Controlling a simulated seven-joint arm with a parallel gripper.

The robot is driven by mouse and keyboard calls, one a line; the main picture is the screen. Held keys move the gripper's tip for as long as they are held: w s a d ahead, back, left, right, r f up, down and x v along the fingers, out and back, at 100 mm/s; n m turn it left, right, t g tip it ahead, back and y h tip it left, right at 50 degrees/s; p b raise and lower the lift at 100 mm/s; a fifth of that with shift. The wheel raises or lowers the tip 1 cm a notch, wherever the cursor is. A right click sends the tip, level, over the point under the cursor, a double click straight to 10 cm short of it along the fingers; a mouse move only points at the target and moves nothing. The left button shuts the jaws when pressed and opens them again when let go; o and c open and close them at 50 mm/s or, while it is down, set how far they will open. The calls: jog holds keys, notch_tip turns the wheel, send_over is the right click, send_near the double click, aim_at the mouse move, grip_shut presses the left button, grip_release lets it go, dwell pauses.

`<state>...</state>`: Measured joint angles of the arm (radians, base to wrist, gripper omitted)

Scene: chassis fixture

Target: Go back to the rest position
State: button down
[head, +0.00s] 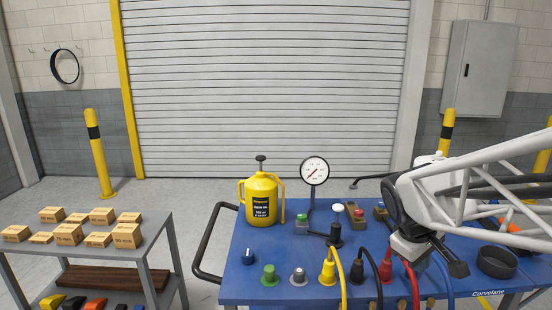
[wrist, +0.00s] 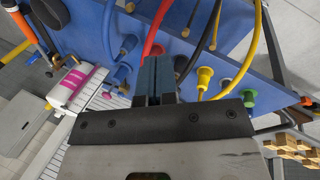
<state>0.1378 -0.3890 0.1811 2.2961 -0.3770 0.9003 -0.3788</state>
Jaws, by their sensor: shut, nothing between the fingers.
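My gripper (head: 458,268) hangs over the right half of the blue bench (head: 264,291), at the end of my white tubular arm. In the wrist view its two dark blue fingers (wrist: 156,72) are pressed together with nothing between them. The fingertips point toward the bench's row of connectors and hoses; whether they touch any hose is not clear. My arm hides part of the bench's right side.
A yellow oil can (head: 261,203) and a pressure gauge (head: 314,171) stand on the bench. Yellow (head: 328,272) and black connectors with hoses line the front. A black ring-shaped bowl (head: 497,262) lies at right. A grey cart (head: 165,262) with small boxes stands left, across a floor gap.

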jog(key=s+a+m+t+y, duration=0.1)
jog(key=s+a+m+y, duration=0.2)
jog(key=s+a, duration=0.7)
jog(key=s+m, duration=0.2)
jog(key=s, duration=0.2)
jog(key=shift+a+f+y, duration=0.3)
jog(key=shift+a, duration=0.1)
jog(key=w+d+r+g, duration=0.1)
jog(key=w+d, duration=0.5)
jog(key=w, duration=0.4)
jog(key=w+d+g, duration=0.1)
jog(key=w+d, duration=0.6)
jog(key=w, duration=0.3)
jog(key=w+d+r, duration=0.1)
jog(key=w+d, duration=0.5)
jog(key=w, duration=0.4)
jog(key=w+d+f+g, duration=0.1)
jog(key=w+d+f, duration=0.4)
jog(key=d, duration=0.5)
jog(key=w+d+f, duration=0.6)
jog(key=d+f, duration=0.1)
jog(key=d, duration=0.4)
jog(key=w+d+f+g, duration=0.1)
jog(key=w+d+f, duration=0.5)
jog(key=d, duration=0.4)
jog(key=shift+d+f+g, duration=0.15)
jog(key=shift+f+g, duration=0.15)
jog(key=shift+f, duration=0.2)
jog(key=shift+s, duration=0.15)
